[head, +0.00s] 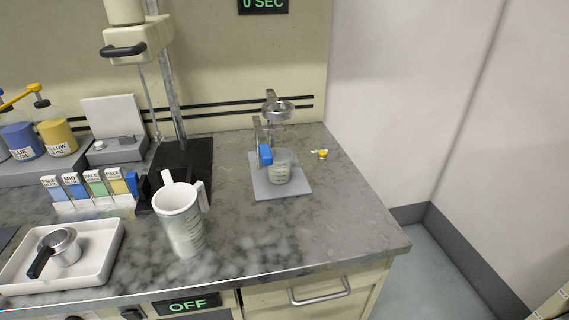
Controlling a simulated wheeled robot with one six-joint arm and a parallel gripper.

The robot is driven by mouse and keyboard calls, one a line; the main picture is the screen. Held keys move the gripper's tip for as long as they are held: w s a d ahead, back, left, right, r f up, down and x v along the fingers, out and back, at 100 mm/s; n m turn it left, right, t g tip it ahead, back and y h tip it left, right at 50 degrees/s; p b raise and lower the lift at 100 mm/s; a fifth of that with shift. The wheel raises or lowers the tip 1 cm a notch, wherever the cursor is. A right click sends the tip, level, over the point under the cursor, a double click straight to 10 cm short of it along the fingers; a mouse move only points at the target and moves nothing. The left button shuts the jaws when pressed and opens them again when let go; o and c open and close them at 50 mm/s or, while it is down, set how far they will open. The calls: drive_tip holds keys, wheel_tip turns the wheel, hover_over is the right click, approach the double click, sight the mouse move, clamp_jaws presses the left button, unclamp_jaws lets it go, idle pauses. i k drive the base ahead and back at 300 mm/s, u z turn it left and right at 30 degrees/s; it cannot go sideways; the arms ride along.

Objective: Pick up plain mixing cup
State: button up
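A white cup (184,226) with faint measuring marks stands upright on the grey stone counter (330,240), near its front edge. Its handle is on the right and its open rim faces up. A smaller clear, marked cup (281,172) stands on a grey plate under a metal ring holder. Neither cup carries a label I can read, so I cannot tell which is the plain mixing cup. My gripper is not in this view.
A white tray (98,262) with a black-handled metal cup lies left of the white cup. Colour strips (90,188) and blue and yellow pump bottles (56,137) stand behind. A blue clip (265,155) is on the ring stand. The counter's right front is clear.

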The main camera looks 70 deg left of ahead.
sight(279, 173)
drive_tip(key=u, duration=0.7)
drive_tip(key=i, duration=0.85)
drive_tip(key=u, duration=0.85)
